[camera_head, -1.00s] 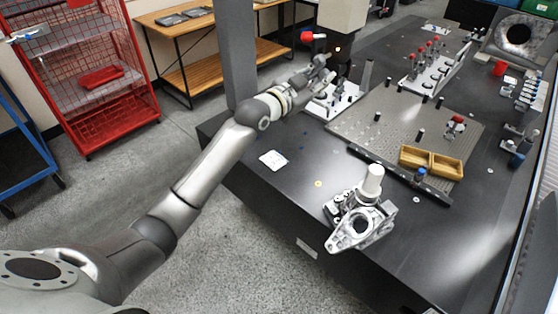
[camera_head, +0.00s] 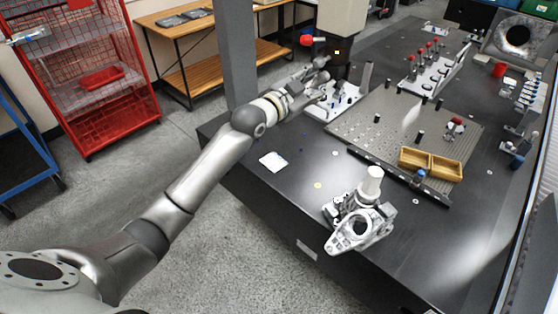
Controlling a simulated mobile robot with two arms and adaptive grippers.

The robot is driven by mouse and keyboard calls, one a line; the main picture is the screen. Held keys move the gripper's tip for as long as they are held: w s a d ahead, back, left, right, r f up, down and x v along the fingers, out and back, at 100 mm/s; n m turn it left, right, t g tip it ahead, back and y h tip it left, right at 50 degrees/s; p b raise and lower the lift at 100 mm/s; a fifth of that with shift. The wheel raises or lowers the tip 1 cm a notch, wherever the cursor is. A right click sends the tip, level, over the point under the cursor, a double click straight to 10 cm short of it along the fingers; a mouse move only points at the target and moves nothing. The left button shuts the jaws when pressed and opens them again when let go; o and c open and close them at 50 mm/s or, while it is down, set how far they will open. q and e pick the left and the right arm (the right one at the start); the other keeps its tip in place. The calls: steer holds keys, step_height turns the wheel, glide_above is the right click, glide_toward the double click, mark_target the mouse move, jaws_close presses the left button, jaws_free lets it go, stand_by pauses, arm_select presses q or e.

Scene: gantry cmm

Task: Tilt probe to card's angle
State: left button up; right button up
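The probe hangs under the light gantry column, with a dark head (camera_head: 341,66) and a red-tipped stylus (camera_head: 306,40) pointing left, nearly level. A small white card (camera_head: 273,161) lies flat on the left part of the black table; its markings are too small to read. My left gripper (camera_head: 322,76) is beside the probe head, on its left and just below the red tip. Its fingers are small and overlap dark parts behind, so I cannot tell whether they touch the probe or how far apart they are. My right gripper is out of view.
A metal casting with a white cylinder (camera_head: 371,181) stands at the table's front. A perforated plate (camera_head: 375,125) bears pins and a wooden tray (camera_head: 431,152). A small rack (camera_head: 335,108) stands below my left gripper.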

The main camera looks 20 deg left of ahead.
arm_select(q)
steer(key=p+v, duration=0.2)
steer(key=v, duration=0.4)
stand_by(0.5)
